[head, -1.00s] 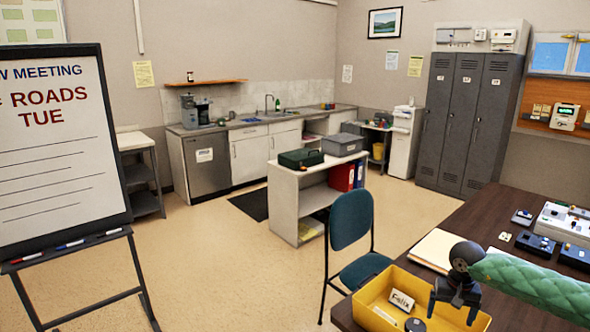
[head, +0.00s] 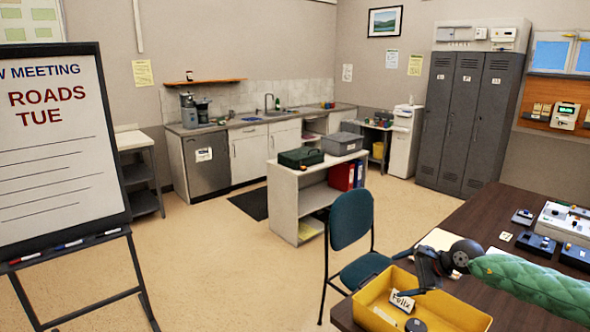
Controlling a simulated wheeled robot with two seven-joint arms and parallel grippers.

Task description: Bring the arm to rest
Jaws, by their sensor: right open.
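My right arm, in a green quilted sleeve (head: 530,284), comes in from the right edge over the dark desk. Its gripper (head: 408,275) is open, with its dark fingers pointing left above the back left part of the yellow tray (head: 462,312). Nothing shows between the fingers. A white name card reading "Felix" (head: 402,303) stands in the tray, partly covered by the lower finger. A small dark round thing (head: 415,325) lies beside the card. My left arm and gripper are not in view.
A blue chair (head: 352,222) stands close to the desk's left edge. Papers (head: 438,239) lie behind the gripper. Dark devices (head: 535,244) and a light control panel (head: 568,222) occupy the desk's right side. A whiteboard easel (head: 55,150) stands at far left. Floor between is clear.

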